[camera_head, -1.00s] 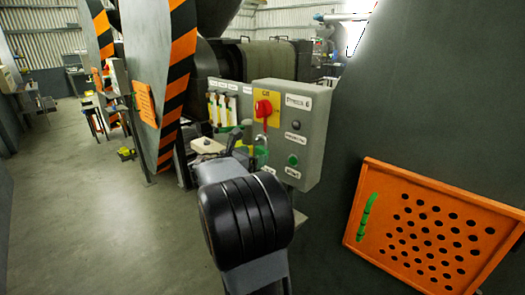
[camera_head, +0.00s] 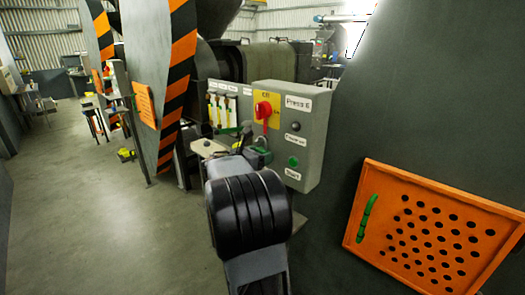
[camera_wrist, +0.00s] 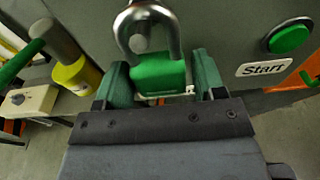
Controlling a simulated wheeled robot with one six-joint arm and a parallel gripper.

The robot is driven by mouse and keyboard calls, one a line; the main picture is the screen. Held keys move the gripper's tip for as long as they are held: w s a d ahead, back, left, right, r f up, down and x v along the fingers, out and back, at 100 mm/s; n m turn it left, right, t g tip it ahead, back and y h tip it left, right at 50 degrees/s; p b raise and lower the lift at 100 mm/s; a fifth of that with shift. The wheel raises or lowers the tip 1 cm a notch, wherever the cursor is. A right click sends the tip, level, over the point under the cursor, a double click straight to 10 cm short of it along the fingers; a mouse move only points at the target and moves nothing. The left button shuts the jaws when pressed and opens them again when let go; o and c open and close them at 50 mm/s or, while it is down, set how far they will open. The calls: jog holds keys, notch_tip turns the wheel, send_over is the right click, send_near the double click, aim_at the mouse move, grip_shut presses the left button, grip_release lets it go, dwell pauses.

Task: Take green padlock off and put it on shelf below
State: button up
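The green padlock (camera_head: 259,158) with a grey shackle is at the lower front of the grey control box, below the red switch (camera_head: 264,110). In the wrist view the padlock's body (camera_wrist: 159,76) is between the two green fingers of my gripper (camera_wrist: 163,80), with its shackle upward. The fingers are close on both sides, and I cannot tell whether they press on it. Whether the shackle still passes through the switch is also unclear. In the head view my wrist hides most of the gripper. A pale shelf-like surface (camera_head: 209,147) shows left of the padlock.
The grey control box (camera_head: 316,135) has a green start button (camera_head: 293,161), also in the wrist view (camera_wrist: 289,39). A yellow object (camera_wrist: 73,75) is left of the gripper. An orange perforated panel (camera_head: 380,247) is at right. Open floor (camera_head: 95,230) lies at left.

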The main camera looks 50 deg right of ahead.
jog(key=c, duration=0.6)
jog(key=shift+r+p, duration=0.6)
jog(key=shift+r, duration=0.15)
jog(key=shift+a, duration=0.1)
dwell(0.3)
jog(key=shift+w+a, duration=0.15)
jog(key=shift+a, duration=1.7)
jog(key=shift+w+a, duration=0.15)
jog(key=shift+a, duration=1.65)
